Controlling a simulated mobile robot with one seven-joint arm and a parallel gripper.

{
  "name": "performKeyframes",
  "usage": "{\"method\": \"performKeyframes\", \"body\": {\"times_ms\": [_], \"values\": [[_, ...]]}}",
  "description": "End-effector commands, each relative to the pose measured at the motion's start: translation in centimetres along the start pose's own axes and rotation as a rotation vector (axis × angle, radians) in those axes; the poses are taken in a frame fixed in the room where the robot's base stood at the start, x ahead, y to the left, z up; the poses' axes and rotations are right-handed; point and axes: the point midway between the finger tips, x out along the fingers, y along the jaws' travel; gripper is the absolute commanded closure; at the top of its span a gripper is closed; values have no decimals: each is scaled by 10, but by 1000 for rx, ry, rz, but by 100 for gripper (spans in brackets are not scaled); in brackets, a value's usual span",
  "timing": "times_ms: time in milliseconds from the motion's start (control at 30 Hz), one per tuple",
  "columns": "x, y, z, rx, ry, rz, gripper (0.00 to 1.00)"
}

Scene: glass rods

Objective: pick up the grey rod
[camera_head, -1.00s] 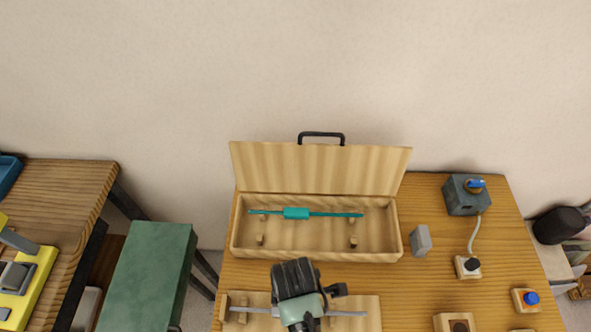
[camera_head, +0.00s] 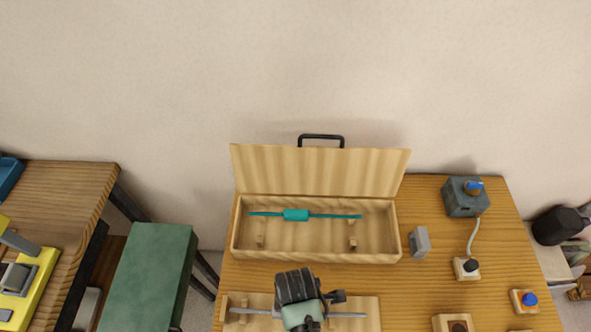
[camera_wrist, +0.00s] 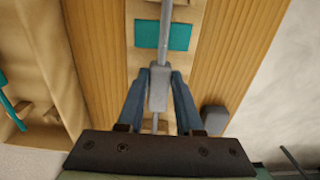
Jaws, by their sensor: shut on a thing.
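The grey rod (camera_head: 348,315) is thin, with a thicker grey middle sleeve (camera_wrist: 158,92). It lies lengthwise over a light wooden board (camera_head: 368,302) at the table's front. My gripper (camera_wrist: 159,78) is shut on the sleeve, one finger on each side. In the head view my gripper (camera_head: 297,290) covers the rod's middle, and the fingertips are hidden. The rod's left end is beside small wooden rests on the board. I cannot tell whether the rod touches them.
An open wooden case (camera_head: 320,243) behind the board holds a teal rod (camera_head: 335,216); its lid stands up. A grey block (camera_head: 420,242) is right of the case. A teal patch (camera_wrist: 180,36) lies on the board. Further right are a dark box (camera_head: 463,199) and a blue button (camera_head: 529,299).

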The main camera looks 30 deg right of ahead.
Motion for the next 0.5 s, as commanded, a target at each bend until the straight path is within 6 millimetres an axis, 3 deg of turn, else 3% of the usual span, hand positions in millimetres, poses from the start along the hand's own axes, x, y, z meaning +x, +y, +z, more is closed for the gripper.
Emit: {"method": "performKeyframes", "body": {"times_ms": [333,500], "values": [[-2,0,0,0,0,1,100],[-21,1,0,0,1,5,100]]}}
